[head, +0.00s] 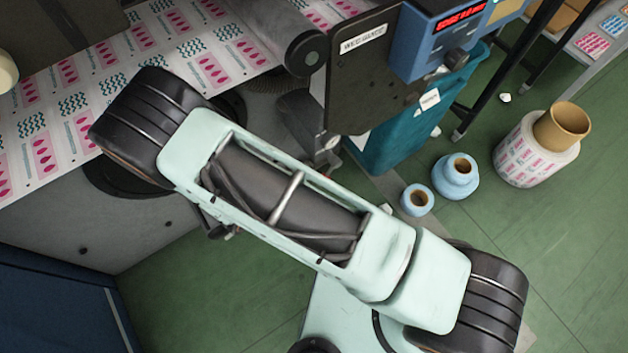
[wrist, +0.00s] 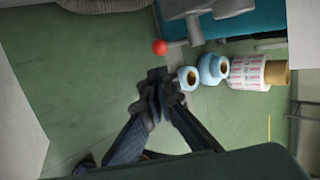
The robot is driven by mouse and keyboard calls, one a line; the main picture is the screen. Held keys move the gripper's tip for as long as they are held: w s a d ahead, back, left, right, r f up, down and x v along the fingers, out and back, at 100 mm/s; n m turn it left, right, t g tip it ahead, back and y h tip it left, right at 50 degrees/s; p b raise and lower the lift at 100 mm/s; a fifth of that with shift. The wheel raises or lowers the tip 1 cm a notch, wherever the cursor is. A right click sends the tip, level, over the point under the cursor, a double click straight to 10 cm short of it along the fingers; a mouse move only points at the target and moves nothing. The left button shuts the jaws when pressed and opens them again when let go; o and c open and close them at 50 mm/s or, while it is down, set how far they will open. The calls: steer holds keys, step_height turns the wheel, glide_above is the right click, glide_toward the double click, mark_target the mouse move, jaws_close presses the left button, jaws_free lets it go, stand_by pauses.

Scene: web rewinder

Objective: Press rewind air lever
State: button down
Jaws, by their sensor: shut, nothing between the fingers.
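In the wrist view, a round red knob (wrist: 160,47) shows just beyond my fingertips, beside a grey bracket-like part (wrist: 195,22). It looks like the end of the air lever, though its shaft is hard to make out. My gripper (wrist: 157,88) is shut and empty, with its dark fingertips together. The tips appear just below the knob in the picture; I see a gap between them and no contact. In the head view my own arm covers the middle of the picture, and I cannot make out the knob or my fingertips there.
A teal bin (head: 400,130) stands under the blue control box (head: 440,40). Blue rolls (head: 455,178) and a printed roll (head: 530,155) stand on the green floor. The printed web (head: 110,75) runs at the upper left.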

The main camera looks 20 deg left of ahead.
mark_target(328, 174)
steer(key=b+x, duration=0.4)
steer(key=x, duration=1)
steer(key=shift+w+f+t+b, duration=0.1)
steer(key=shift+f+t+b, duration=0.05)
steer(key=shift+t+b, duration=0.35)
